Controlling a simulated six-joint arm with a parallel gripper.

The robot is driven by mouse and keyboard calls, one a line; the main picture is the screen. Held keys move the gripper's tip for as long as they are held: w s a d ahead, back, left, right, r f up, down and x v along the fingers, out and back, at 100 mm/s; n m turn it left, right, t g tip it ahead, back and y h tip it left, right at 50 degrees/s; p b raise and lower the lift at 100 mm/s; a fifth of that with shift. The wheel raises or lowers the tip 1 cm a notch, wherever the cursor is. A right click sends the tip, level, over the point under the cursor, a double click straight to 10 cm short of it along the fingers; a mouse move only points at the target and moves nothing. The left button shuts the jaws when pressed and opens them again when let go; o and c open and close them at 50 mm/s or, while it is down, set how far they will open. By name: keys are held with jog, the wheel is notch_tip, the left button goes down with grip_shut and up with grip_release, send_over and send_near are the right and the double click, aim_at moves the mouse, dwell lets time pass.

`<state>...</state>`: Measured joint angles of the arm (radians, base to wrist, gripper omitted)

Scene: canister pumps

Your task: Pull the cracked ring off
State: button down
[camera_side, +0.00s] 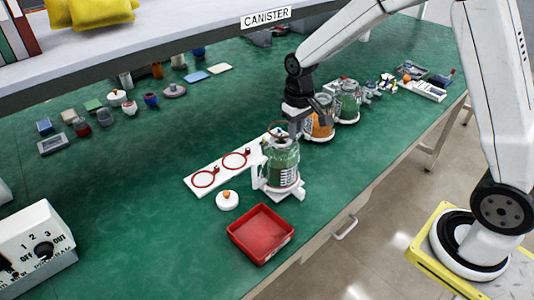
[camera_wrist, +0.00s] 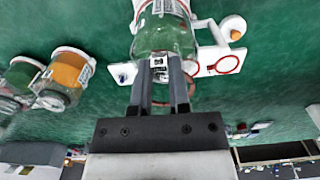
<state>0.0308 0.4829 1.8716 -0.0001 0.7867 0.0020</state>
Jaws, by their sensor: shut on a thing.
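The nearest canister (camera_side: 281,165) is clear with green contents and stands upright in a white holder, its lid off. It also shows at the top of the wrist view (camera_wrist: 165,38). My gripper (camera_side: 294,130) is over its mouth, pointing down. In the wrist view the two fingers (camera_wrist: 161,68) are nearly together. A thin brownish ring (camera_side: 277,126), seemingly the cracked ring, hangs at the fingertips and loops out beside them; it also shows in the wrist view (camera_wrist: 190,88). Its crack is too small to see. Whether it still touches the canister rim is hidden.
A white plate (camera_side: 221,173) holds two red rings left of the canister. A white lid with an orange knob (camera_side: 227,201) lies in front. An empty red tray (camera_side: 260,233) sits near the bench edge. An orange canister (camera_side: 319,122) and another green one stand close behind.

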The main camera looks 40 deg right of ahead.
jog(key=shift+r, duration=2.55)
